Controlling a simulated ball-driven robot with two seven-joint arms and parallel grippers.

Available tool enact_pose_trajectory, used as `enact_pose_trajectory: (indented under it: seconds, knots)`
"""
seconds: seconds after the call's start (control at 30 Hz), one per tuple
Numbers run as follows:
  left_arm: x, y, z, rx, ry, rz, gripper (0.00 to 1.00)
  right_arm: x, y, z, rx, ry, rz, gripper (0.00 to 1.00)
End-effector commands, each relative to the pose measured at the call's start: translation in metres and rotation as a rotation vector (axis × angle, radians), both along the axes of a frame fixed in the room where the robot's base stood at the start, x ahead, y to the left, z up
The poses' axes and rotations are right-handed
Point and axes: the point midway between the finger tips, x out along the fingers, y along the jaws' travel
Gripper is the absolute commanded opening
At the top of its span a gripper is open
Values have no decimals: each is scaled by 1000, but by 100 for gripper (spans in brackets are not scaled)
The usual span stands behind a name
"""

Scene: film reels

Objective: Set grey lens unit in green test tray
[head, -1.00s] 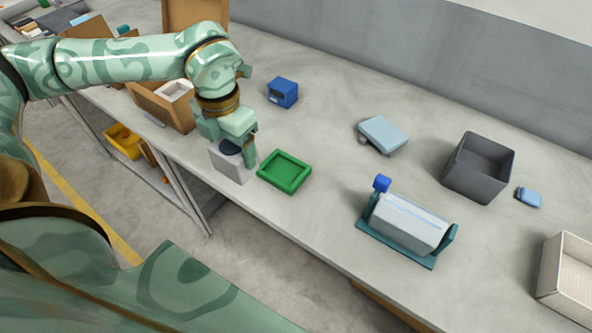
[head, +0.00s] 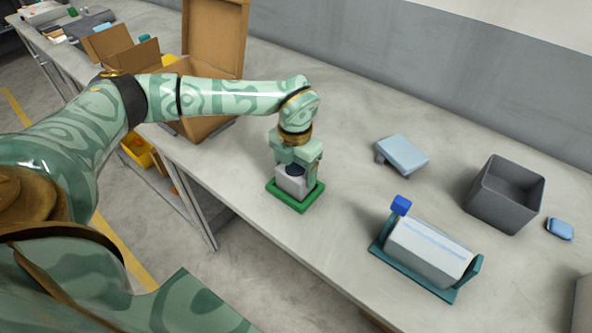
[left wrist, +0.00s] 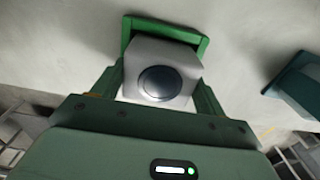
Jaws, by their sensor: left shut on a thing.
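The grey lens unit (head: 291,185) is a pale grey block with a dark round lens, held between the fingers of my left gripper (head: 298,180). In the left wrist view, the lens unit (left wrist: 160,72) faces the camera between both green fingers. The green test tray (head: 298,207) is directly below it on the bench, near the front edge. The tray's rim (left wrist: 168,29) shows behind the block in the left wrist view. The block appears within the tray's outline; I cannot tell whether it touches the tray floor. My right gripper is not in view.
Right of the tray are a teal cradle (head: 398,268) holding a grey-white block, a light blue device (head: 402,155), a dark grey bin (head: 507,195) and a small blue case (head: 560,229). An open cardboard box (head: 215,45) stands behind my arm. Bench between tray and cradle is clear.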

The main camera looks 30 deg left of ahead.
Motion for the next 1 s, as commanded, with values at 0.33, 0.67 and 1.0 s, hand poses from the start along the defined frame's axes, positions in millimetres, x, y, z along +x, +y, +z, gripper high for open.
enact_pose_trajectory:
  seconds: [0.33,0.67,1.0]
  knots:
    - [1,0,-2,0,-3,1,31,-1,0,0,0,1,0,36]
    - [0,0,-2,0,-2,1,94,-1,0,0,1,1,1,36]
    - [1,0,53,0,-9,0,94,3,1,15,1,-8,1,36]
